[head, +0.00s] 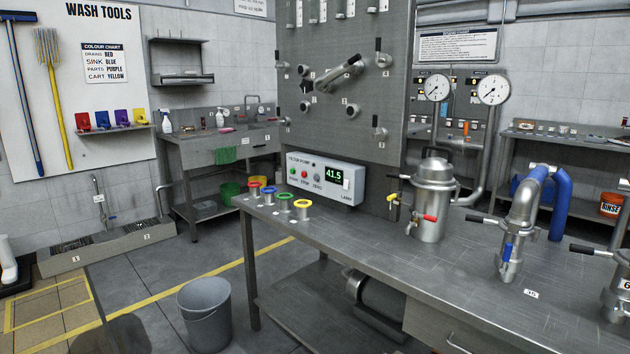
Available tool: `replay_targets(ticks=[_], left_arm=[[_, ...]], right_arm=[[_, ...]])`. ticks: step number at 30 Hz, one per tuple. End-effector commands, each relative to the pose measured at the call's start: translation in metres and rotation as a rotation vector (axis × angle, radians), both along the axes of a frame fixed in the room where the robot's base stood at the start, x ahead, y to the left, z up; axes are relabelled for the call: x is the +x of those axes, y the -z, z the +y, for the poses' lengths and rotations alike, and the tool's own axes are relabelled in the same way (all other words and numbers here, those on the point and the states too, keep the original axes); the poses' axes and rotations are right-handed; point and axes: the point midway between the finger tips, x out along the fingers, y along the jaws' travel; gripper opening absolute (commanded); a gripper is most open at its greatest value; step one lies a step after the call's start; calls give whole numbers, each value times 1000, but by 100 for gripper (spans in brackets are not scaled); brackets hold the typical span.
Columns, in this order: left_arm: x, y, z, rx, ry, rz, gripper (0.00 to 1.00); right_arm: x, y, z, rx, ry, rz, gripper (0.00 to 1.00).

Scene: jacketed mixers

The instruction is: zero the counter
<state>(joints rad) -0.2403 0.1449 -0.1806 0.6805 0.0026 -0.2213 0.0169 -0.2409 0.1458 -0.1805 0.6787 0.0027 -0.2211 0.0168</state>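The counter is a pale box marked FILTER PUMP (333,198) on the back edge of the steel bench, against the grey panel. Its green-lit display (334,175) reads 41.5, with small print below it that seems to say "Litres". Left of the display, a green button (293,171), a red button (305,173) and a grey button (317,178) sit in a row. The tiny label under the grey button seems to read ZERO. Neither of my grippers is in view.
Colored rings (303,204) stand on the bench's left end, in front of the box. A steel jacketed vessel (433,205) with a red-handled valve stands right of it. Pipe handles (352,66) jut from the panel above. A grey bucket (205,310) stands on the floor at front left.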

Motion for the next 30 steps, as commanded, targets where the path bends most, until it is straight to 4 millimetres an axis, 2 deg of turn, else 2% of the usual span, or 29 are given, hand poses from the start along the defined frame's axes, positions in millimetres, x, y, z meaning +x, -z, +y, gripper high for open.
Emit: replay_targets(ticks=[25, 30], left_arm=[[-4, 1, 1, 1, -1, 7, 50], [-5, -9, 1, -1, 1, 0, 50]], right_arm=[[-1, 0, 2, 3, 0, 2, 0], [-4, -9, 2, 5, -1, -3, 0]])
